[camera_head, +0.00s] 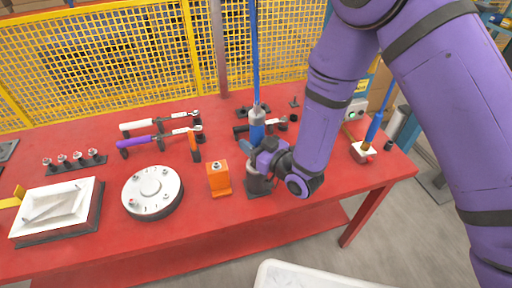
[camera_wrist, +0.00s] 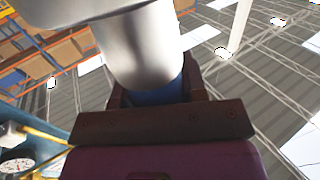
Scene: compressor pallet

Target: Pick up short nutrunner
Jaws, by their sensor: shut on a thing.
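The short nutrunner (camera_head: 257,117), a silver and blue upright tool with a blue hose rising from its top, stands above the front right of the red table. My gripper (camera_head: 258,149) is shut around its blue body. In the wrist view, its silver cylinder (camera_wrist: 140,50) rises large from between the fingers, with a blue part (camera_wrist: 158,97) at the jaws. A dark holder (camera_head: 258,187) is directly below my gripper.
An orange block (camera_head: 219,181) and a round silver flange (camera_head: 152,190) stand left of the holder. Purple (camera_head: 155,140) and white (camera_head: 150,124) wrenches lie behind them. A second blue tool (camera_head: 374,128) leans at the right. A yellow mesh fence (camera_head: 100,60) closes the back.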

